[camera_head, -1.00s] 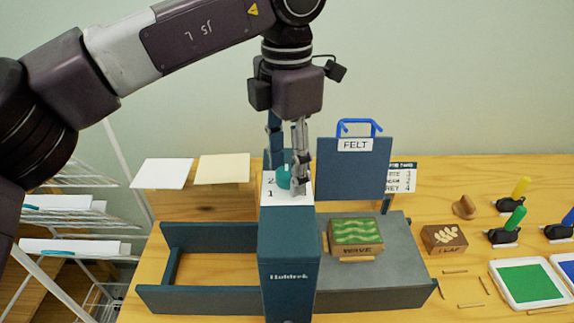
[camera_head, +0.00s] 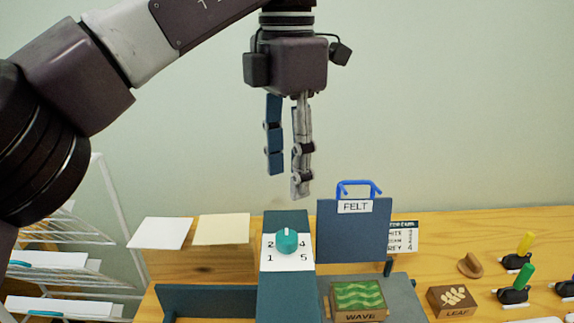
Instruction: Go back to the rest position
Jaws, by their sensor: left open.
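My left gripper (camera_head: 287,185) hangs in the air with its fingers pointing down. It is open and empty, well above the teal dial (camera_head: 287,240). The dial sits on a white numbered plate on top of the dark blue machine column (camera_head: 287,297), apart from my fingers. My left arm reaches in from the upper left. My right gripper is not in view.
A dark blue FELT board (camera_head: 354,235) with a blue handle stands right of the column. The WAVE block (camera_head: 358,301) and LEAF block (camera_head: 452,301) lie to the right. Paper stacks (camera_head: 222,229) are at left, beside a white rack (camera_head: 60,280). The air around my gripper is clear.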

